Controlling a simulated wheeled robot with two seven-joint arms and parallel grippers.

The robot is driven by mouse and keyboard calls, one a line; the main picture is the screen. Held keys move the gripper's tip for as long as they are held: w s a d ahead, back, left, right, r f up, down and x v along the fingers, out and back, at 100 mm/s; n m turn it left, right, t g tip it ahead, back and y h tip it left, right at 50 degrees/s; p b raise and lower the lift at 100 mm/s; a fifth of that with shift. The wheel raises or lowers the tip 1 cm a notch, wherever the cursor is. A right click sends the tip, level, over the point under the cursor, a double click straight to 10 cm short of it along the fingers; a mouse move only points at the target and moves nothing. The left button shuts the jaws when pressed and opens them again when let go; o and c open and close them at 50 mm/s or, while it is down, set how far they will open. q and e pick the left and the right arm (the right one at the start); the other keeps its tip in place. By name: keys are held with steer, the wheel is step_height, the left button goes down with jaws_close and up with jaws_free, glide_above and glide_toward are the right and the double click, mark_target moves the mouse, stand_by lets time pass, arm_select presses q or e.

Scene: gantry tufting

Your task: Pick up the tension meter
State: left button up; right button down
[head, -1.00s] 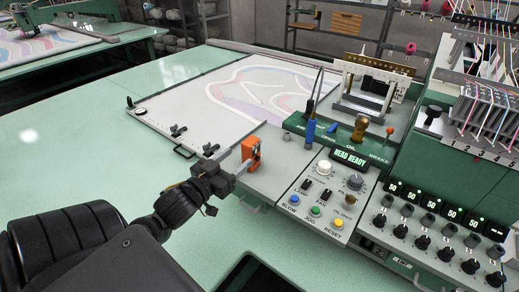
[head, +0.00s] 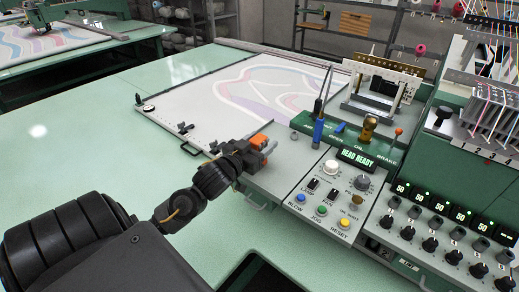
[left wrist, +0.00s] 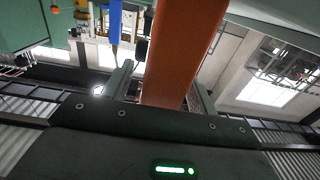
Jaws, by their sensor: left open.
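The tension meter is the orange device (head: 259,141), at the front edge of the machine's grey bed, left of the control panel. My left gripper (head: 266,152) is at it, and its wrist hides much of it. In the left wrist view, the orange body (left wrist: 183,45) stands large between the two fingers of my left gripper (left wrist: 162,85). The fingers are open, one on each side of it. I cannot tell whether either finger touches it. My right gripper is not in view.
The control panel (head: 314,210) with knobs and coloured buttons is close on the right. A blue-handled tool (head: 318,130) stands upright behind it. The framed cloth (head: 215,100) lies beyond. The green table (head: 70,125) at left is clear.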

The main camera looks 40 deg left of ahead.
arm_select(q)
steer(key=shift+w, duration=0.5)
steer(key=shift+s, duration=0.1)
steer(key=c, duration=1.1)
